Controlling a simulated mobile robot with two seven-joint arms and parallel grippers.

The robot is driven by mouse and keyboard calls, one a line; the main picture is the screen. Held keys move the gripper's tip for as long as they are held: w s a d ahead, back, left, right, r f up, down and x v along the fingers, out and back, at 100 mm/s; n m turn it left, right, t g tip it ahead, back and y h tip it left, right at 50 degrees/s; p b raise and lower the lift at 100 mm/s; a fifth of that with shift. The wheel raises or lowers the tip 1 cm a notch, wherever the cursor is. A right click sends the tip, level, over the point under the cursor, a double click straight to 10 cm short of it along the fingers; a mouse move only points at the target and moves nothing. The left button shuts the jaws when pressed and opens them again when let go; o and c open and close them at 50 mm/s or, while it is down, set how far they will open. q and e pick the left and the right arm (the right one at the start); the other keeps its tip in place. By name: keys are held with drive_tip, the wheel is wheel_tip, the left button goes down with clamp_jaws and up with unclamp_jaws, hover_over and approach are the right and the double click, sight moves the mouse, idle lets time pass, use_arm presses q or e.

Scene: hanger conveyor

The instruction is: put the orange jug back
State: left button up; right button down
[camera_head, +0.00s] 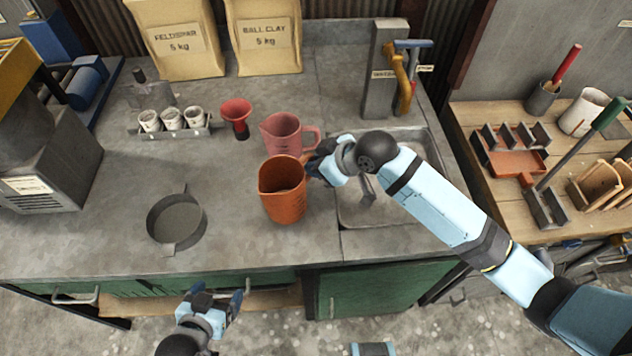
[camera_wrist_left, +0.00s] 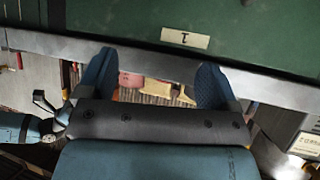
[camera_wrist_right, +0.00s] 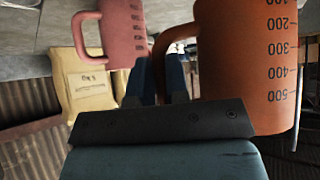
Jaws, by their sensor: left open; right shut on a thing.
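The orange jug (camera_head: 283,203) is upright at the front middle of the grey counter, left of the sink. My right gripper (camera_head: 318,168) is shut on its handle, which points right. In the right wrist view the orange jug (camera_wrist_right: 250,65) shows a printed scale, and its handle reaches to the fingers (camera_wrist_right: 168,80). I cannot tell whether its base touches the counter. A pink jug (camera_head: 283,135) stands just behind it and also shows in the right wrist view (camera_wrist_right: 112,35). My left gripper (camera_head: 217,300) is open and empty, low in front of the counter; its fingers (camera_wrist_left: 155,85) are apart.
A grey round pan (camera_head: 176,222) sits left of the orange jug. A red funnel (camera_head: 237,117) and a rack of white cups (camera_head: 172,120) stand behind. The sink (camera_head: 400,205) and tap post (camera_head: 380,70) are right.

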drive_tip(key=shift+f, duration=3.4)
drive_tip(key=shift+f, duration=0.15)
drive_tip(key=c, duration=1.1)
unclamp_jaws()
drive_tip(key=shift+d+r, duration=0.1)
drive_tip(key=shift+r, duration=0.1)
drive_tip(key=v, duration=1.1)
drive_tip(key=shift+s+d+r, duration=0.2)
drive_tip(key=shift+s+r, duration=0.05)
drive_tip(key=shift+r, duration=0.05)
